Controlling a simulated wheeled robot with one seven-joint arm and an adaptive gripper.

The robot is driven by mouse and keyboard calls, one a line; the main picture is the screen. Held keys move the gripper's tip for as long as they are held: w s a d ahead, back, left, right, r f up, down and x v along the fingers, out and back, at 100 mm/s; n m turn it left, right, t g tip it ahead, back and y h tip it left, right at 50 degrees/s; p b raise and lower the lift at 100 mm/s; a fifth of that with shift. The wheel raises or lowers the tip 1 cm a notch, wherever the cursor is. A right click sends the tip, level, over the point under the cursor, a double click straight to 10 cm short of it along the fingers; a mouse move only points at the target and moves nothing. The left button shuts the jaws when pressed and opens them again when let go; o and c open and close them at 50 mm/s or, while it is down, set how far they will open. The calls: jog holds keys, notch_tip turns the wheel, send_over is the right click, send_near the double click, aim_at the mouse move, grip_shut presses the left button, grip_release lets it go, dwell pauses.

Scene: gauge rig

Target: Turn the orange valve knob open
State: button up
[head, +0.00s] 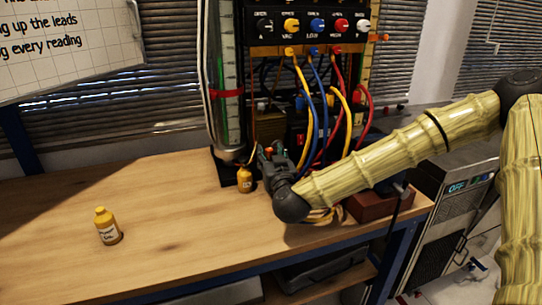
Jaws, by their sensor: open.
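My gripper (271,151) is at the bench's back edge, in front of the gauge rig, with its fingers pointing up and away. It is open. A small orange-red spot (268,151) shows between or just behind the fingers; it may be the orange valve knob, but it is too small and too covered to be sure. I cannot tell whether the fingers touch it. The rig's panel (305,28) above has yellow, blue, red and white knobs.
Another yellow bottle (107,226) stands on the left of the wooden bench (180,200). Yellow, blue and red leads (322,100) hang behind my gripper. A clear tube (228,90) stands at left.

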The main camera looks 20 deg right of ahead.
grip_shut()
dwell(0.3)
jog(key=y, duration=0.1)
jog(key=n+y+p, duration=0.1)
jog(key=shift+d+r+n+y, duration=0.1)
jog(key=shift+d+n+y, duration=0.2)
jog(key=shift+w+d+n+g+y+b, duration=0.1)
jog(key=shift+n+g+y, duration=0.15)
jog(key=shift+n+y, duration=0.6)
jog(key=shift+s+d+n+g+y+b, duration=0.15)
jog(key=shift+n+y, duration=0.35)
jog(key=shift+y, duration=0.65)
jog(key=shift+w+d+n+g+y+b, duration=0.15)
jog(key=shift+n+g+y, duration=0.15)
jog(key=shift+n+y, duration=0.55)
jog(key=shift+a+y, duration=0.1)
jog(key=shift+y, duration=0.35)
grip_release()
